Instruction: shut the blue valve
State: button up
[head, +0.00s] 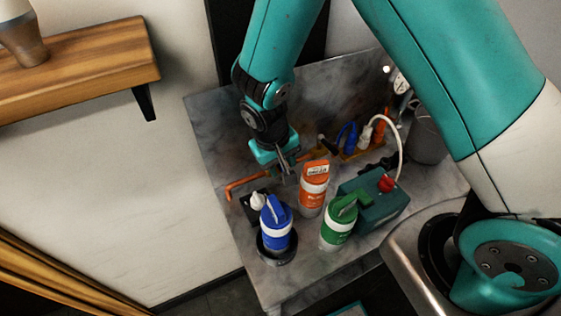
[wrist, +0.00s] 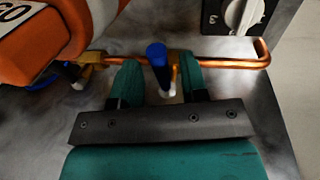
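In the wrist view, the blue valve handle (wrist: 157,56) stands out from a brass valve body (wrist: 176,62) on a copper pipe (wrist: 226,63). The handle lies across the pipe's line, with a pale tip below it. My gripper (wrist: 160,86) is open, its two teal fingers on either side of the handle. Gaps show between fingers and handle, so it does not look gripped. In the head view, my gripper (head: 284,170) points down over the counter beside the copper pipe (head: 246,184). The blue valve is hidden there behind my gripper.
An orange bottle (head: 313,188), a blue bottle (head: 275,225) and a green bottle (head: 338,223) stand close in front of my gripper. A teal box (head: 376,208) with a red knob is to the right. A white dial (wrist: 243,14) sits just beyond the pipe.

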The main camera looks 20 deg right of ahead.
jog(key=a+r+b, duration=0.2)
jog(key=a+r, duration=0.1)
jog(key=r, duration=1.4)
jog(key=shift+s+a, duration=0.2)
jog(key=shift+s, duration=0.05)
jog(key=s+r+n+y, duration=0.3)
jog(key=s, duration=0.5)
jog(key=s+d+r+n+y, duration=0.1)
jog(key=s+r+n+y, duration=0.1)
jog(key=s, duration=0.7)
jog(key=shift+s+r+n+y, duration=0.3)
jog(key=shift+r+n+y, duration=0.15)
jog(key=shift+y, duration=0.25)
